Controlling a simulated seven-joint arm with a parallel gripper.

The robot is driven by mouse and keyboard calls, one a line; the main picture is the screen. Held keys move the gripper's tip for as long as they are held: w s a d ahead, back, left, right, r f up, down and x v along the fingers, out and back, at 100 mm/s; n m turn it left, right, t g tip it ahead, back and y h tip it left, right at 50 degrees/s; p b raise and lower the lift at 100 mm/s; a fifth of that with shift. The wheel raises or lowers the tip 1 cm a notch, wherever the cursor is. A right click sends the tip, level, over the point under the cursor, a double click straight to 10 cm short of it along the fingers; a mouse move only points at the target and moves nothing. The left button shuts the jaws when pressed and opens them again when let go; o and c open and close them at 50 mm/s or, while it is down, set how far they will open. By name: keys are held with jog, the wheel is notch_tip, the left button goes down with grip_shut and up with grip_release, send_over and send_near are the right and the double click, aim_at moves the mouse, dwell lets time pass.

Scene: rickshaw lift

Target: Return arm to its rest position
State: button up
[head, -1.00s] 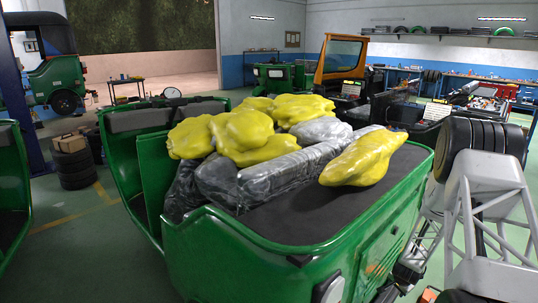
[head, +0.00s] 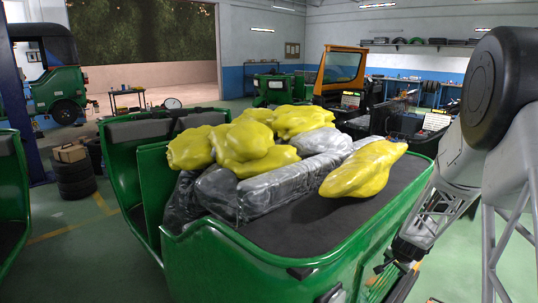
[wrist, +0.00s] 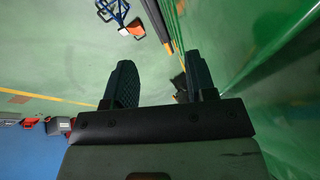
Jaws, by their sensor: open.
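My gripper (wrist: 160,88) is open and empty in the wrist view, its two dark fingers spread apart. The green floor and a green panel on the right show beyond them. In the head view my arm is at the right edge, and my gripper (head: 391,270) is low beside the right side of the green rickshaw (head: 240,268). Its fingertips are hard to make out there. The rickshaw's dark bed carries several yellow bags (head: 362,169) and grey wrapped bundles (head: 292,182).
Black tyres (head: 75,178) with a cardboard box (head: 70,152) on top stand at the left. An orange-framed vehicle (head: 341,66) is behind the rickshaw. A blue stand (wrist: 116,10) is on the floor in the wrist view.

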jog(key=s+a+r+n+y, duration=0.1)
jog(key=s+a+r+n, duration=0.2)
jog(key=s+a+r, duration=0.6)
jog(key=s+a+r+n+y, duration=0.1)
jog(key=s+a+r+n, duration=0.1)
jog(key=s+a+r, duration=0.85)
jog(key=s+a+r+n, duration=0.2)
jog(key=s+r, duration=0.1)
jog(key=s, duration=0.4)
jog(key=s+a+r+n+g, duration=0.1)
jog(key=s+a+r+n, duration=0.1)
jog(key=s, duration=0.5)
jog(key=s+a+r+n+g+h, duration=0.1)
jog(key=s+a+r, duration=0.1)
jog(key=s, duration=0.5)
jog(key=shift+s+r+n, duration=0.2)
jog(key=shift+r+n, duration=0.2)
jog(key=shift+r, duration=0.4)
